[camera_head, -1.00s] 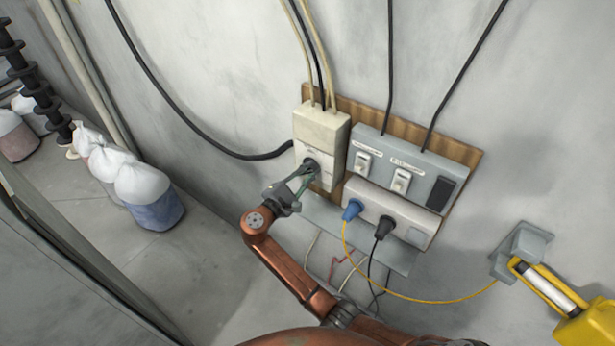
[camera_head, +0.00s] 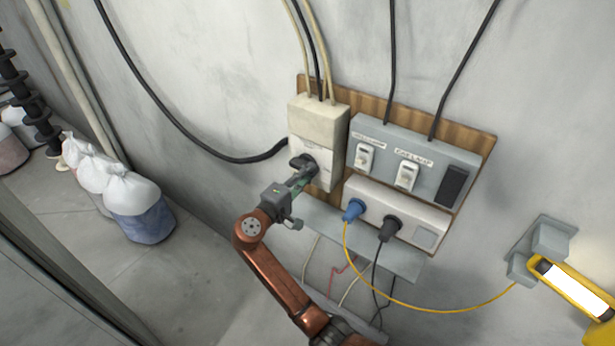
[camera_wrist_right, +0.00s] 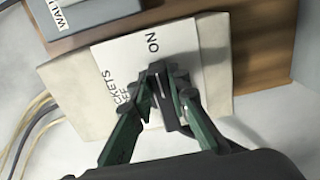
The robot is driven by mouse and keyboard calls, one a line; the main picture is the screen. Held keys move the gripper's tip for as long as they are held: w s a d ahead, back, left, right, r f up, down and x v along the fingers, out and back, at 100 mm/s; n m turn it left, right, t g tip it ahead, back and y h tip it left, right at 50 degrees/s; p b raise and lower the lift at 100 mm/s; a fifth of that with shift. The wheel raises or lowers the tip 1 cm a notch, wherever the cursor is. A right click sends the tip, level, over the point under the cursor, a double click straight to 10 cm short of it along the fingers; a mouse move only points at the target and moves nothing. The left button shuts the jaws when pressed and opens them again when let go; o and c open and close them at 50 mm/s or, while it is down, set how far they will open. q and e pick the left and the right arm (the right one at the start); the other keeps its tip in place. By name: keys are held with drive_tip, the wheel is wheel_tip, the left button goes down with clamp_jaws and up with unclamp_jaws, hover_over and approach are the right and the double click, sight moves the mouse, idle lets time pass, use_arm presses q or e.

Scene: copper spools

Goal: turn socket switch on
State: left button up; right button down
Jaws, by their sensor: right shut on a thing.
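The socket switch is a dark rotary knob (camera_head: 302,162) on the front of a cream box (camera_head: 318,119) on the wall. In the right wrist view the knob (camera_wrist_right: 167,102) lies between the fingertips of my right gripper (camera_wrist_right: 168,88), beside a white label reading "ON" and part of "SOCKETS". My right gripper (camera_head: 303,173) is shut on the knob, with its green-sided fingers to either side of it. The fingers partly hide the knob. My left gripper is not in view.
A grey panel (camera_head: 419,152) with two white switches is right of the box. Below it a white socket strip (camera_head: 415,216) holds a blue plug (camera_head: 353,209) and a black plug (camera_head: 389,229). A lit yellow lamp (camera_head: 574,287) is at right. Bags (camera_head: 140,208) stand left.

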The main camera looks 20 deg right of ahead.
drive_tip(key=shift+f, duration=0.1)
idle(0.4)
drive_tip(key=c, duration=1.8)
unclamp_jaws()
drive_tip(key=shift+c, duration=0.2)
wheel_tip(320, 180, up, 10)
drive_tip(key=shift+r, duration=0.1)
